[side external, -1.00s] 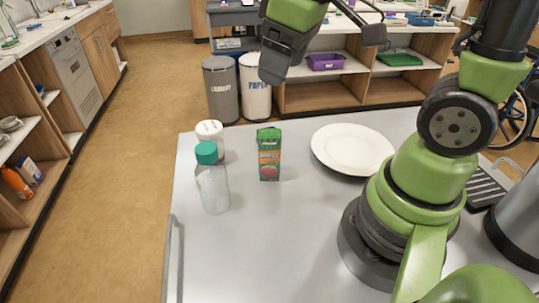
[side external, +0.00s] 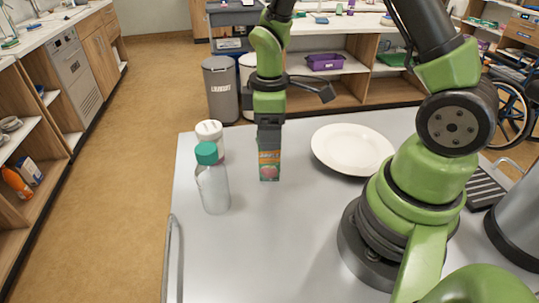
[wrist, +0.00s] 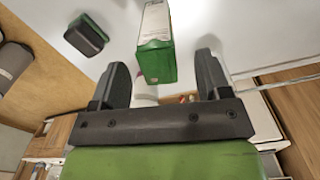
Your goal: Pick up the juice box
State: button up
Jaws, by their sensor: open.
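The juice box (side external: 269,170), green with a fruit picture, stands upright on the grey table. Its upper part is hidden behind my gripper (side external: 269,148) in the side view. My gripper points down at the top of the box. In the wrist view the green end and a white side of the juice box (wrist: 157,58) show between the two dark fingers of my gripper (wrist: 162,68). My gripper is open and holds nothing.
A clear bottle with a teal cap (side external: 212,187) and a white lidded container (side external: 209,132) stand close left of the box. A white plate (side external: 352,149) lies to its right. The table (side external: 270,235) is bare in front.

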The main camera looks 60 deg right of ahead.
aim_at(269, 156)
notch_tip(269, 156, down, 4)
jog(key=shift+r, duration=0.25)
jog(key=c, duration=1.1)
jog(key=shift+r, duration=0.15)
